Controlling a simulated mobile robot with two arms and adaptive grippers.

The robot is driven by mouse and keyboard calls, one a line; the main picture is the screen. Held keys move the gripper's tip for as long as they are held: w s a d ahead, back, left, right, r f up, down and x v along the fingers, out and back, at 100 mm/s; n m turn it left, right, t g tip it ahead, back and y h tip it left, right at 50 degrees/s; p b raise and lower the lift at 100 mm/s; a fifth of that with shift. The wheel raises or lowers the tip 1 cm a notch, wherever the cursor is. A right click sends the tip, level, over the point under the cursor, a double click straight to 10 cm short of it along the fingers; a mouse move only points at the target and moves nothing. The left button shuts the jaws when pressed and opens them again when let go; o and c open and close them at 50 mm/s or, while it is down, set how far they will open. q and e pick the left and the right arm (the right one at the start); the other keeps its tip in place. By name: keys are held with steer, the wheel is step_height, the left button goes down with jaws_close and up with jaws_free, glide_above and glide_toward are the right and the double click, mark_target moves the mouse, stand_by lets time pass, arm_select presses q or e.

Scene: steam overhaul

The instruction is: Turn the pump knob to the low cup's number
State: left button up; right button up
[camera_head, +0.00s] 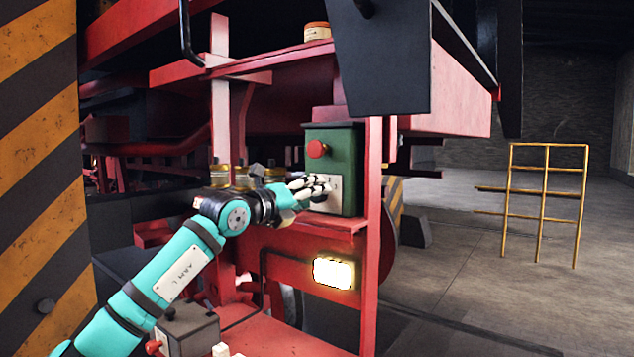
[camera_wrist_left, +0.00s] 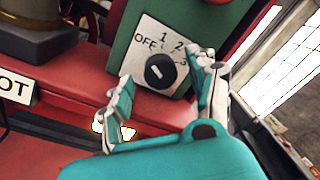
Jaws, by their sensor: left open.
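The black pump knob (camera_wrist_left: 160,71) sits on a white dial plate (camera_wrist_left: 150,42) marked OFF, 1, 2 and 3. Its short white mark appears on the side toward OFF, but I cannot read it exactly. The plate is on a green box (camera_head: 347,178) in the head view. My left gripper (camera_head: 319,187) is open in front of the plate and hides the knob there. In the left wrist view its fingers (camera_wrist_left: 165,82) stand apart on either side of the knob, with contact unclear. Several brass-topped cups (camera_head: 243,178) stand behind my left arm, their levels unreadable. My right gripper is out of view.
A red button (camera_head: 317,149) sticks out above the dial. A red ledge (camera_head: 335,224) runs under the box, with a lit lamp (camera_head: 333,273) below. A dark panel (camera_head: 385,60) hangs above. Floor near the yellow rail (camera_head: 546,195) is open.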

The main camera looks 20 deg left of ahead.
arm_select(q)
steer(key=shift+p+x, duration=0.45)
steer(key=shift+x, duration=0.9)
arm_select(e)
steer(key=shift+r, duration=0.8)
arm_select(q)
steer(key=c, duration=1.2)
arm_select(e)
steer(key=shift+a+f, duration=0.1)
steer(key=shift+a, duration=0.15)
